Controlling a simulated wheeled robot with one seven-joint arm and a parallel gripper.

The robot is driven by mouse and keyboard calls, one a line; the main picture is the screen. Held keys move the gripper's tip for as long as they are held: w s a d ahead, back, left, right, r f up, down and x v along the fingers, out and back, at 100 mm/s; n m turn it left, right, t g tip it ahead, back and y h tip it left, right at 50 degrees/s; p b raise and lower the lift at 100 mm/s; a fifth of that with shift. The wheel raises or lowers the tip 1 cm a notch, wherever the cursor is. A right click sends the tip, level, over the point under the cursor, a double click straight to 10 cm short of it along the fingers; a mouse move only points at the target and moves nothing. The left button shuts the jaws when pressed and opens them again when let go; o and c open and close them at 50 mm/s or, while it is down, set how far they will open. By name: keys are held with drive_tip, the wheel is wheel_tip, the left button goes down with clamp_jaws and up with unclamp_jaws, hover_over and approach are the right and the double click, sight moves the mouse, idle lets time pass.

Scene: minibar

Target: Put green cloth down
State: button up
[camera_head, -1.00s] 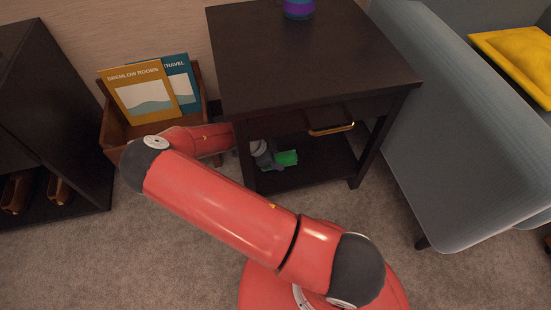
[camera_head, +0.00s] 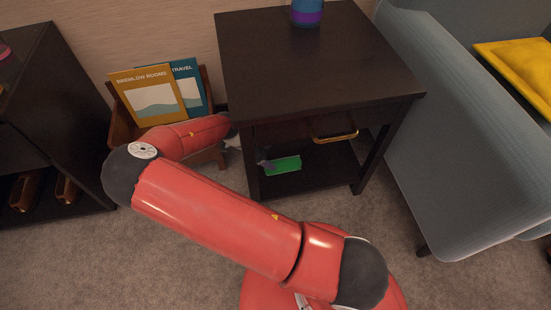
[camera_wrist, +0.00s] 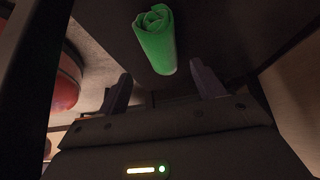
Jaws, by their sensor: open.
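The green cloth (camera_head: 283,165) is a small roll lying on the lower shelf (camera_head: 318,176) of the dark side table. In the wrist view the rolled cloth (camera_wrist: 155,40) is at the top, beyond the fingertips and apart from them. My gripper (camera_wrist: 158,88) is open and empty, its two dark fingers spread on either side below the cloth. In the head view my gripper (camera_head: 264,157) is mostly hidden behind the table leg, with a small dark part showing just left of the cloth.
A blue and purple cup (camera_head: 307,12) stands on top. A magazine rack (camera_head: 124,128) is on the left, and a grey sofa (camera_head: 455,150) is on the right.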

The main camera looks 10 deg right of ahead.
drive_tip(key=v, duration=0.3)
drive_tip(key=shift+a+r, duration=0.2)
drive_tip(key=shift+r, duration=0.15)
